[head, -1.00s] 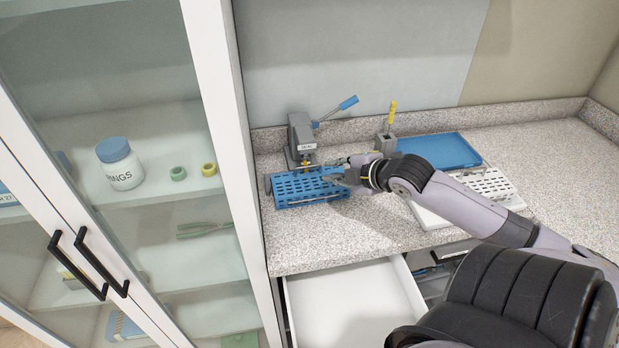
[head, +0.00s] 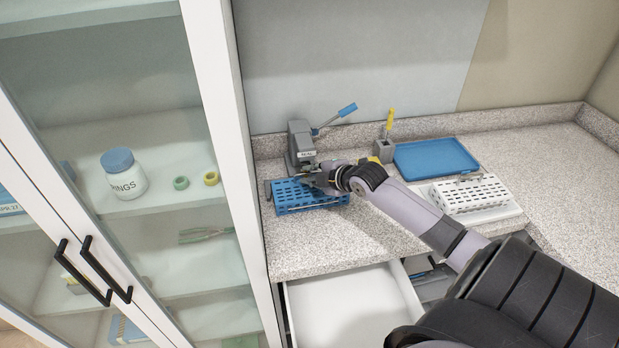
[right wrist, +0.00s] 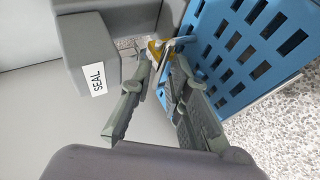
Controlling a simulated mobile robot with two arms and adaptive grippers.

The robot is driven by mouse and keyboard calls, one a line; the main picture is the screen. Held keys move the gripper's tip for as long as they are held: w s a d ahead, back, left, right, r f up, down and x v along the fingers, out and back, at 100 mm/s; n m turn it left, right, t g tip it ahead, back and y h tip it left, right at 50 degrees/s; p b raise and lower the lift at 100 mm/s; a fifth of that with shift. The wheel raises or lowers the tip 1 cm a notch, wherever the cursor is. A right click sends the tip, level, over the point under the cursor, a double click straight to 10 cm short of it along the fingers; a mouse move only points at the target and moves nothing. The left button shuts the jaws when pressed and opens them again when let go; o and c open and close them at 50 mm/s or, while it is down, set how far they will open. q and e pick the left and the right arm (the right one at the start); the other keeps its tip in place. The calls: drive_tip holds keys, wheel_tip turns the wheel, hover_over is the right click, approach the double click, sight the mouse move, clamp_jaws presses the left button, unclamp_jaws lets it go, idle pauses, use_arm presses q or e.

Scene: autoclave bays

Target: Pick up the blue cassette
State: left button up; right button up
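The blue cassette (head: 283,200), a perforated tray, lies on the counter in front of the grey sealer (head: 299,142). It also shows at the upper right of the right wrist view (right wrist: 232,60). My right gripper (head: 318,180) is at the cassette's back right part, close to the sealer. In the right wrist view its fingers (right wrist: 162,62) are apart, with a gap between them. Their tips are beside the cassette's edge, near a small yellow part (right wrist: 155,50). Whether they touch the cassette is unclear. My left gripper is not in view.
A white cassette (head: 470,196) and an empty blue tray (head: 437,156) are to the right. A grey holder (head: 383,150) with a yellow-handled tool stands behind my wrist. An open white drawer (head: 345,305) is below the counter, and a glass cabinet (head: 130,120) is left.

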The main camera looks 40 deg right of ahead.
drive_tip(key=shift+c, duration=0.2)
clamp_jaws()
idle(0.6)
